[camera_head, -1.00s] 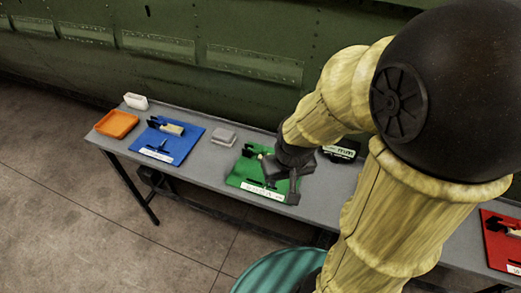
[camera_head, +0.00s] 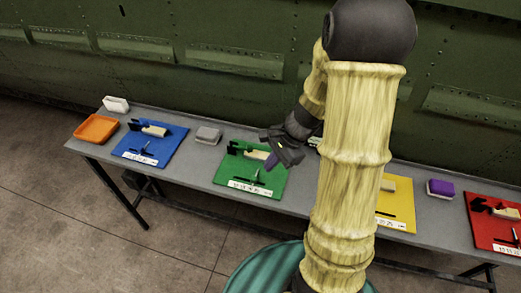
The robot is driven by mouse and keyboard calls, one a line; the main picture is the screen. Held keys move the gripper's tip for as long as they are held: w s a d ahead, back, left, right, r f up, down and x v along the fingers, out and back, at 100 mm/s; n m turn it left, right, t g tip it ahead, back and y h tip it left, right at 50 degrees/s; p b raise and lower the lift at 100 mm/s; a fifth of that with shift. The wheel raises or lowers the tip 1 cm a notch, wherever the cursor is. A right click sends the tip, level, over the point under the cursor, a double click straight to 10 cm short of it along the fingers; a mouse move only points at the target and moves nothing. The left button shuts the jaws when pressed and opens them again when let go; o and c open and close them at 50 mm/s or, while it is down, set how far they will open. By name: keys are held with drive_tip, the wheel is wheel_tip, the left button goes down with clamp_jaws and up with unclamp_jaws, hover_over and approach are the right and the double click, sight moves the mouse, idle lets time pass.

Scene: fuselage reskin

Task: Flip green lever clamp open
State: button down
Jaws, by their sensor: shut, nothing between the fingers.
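The green lever clamp is on a green board (camera_head: 236,169) on the long grey table. A black clamp part stands at the board's back left, with a pale block (camera_head: 256,154) beside it and a thin dark lever (camera_head: 261,176) toward the front. My gripper (camera_head: 270,161) is shut and empty over the right part of the green board. It hides part of the board and clamp. I cannot tell whether it touches the clamp.
A blue board (camera_head: 165,150), yellow board (camera_head: 395,223) and red board (camera_head: 488,222) lie along the table (camera_head: 205,175). An orange tray (camera_head: 97,128), white box (camera_head: 115,104), grey block (camera_head: 208,135) and purple-topped block (camera_head: 441,188) are also there. A teal drum (camera_head: 262,268) stands in front.

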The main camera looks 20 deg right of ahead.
drive_tip(key=w+d+f+m+t+y, duration=0.3)
drive_tip(key=w+d+f+m+t, duration=0.1)
drive_tip(key=w+d+m, duration=0.3)
drive_tip(key=w+m+t, duration=0.1)
drive_tip(key=w+m, duration=0.1)
drive_tip(key=m, duration=0.2)
drive_tip(key=shift+d+m, duration=0.3)
drive_tip(key=shift+m, duration=0.1)
drive_tip(key=p+x, duration=0.1)
drive_tip(key=x, duration=0.9)
drive_tip(key=shift+a, duration=0.2)
drive_tip(key=shift+d+r, duration=0.1)
drive_tip(key=shift+r, duration=0.05)
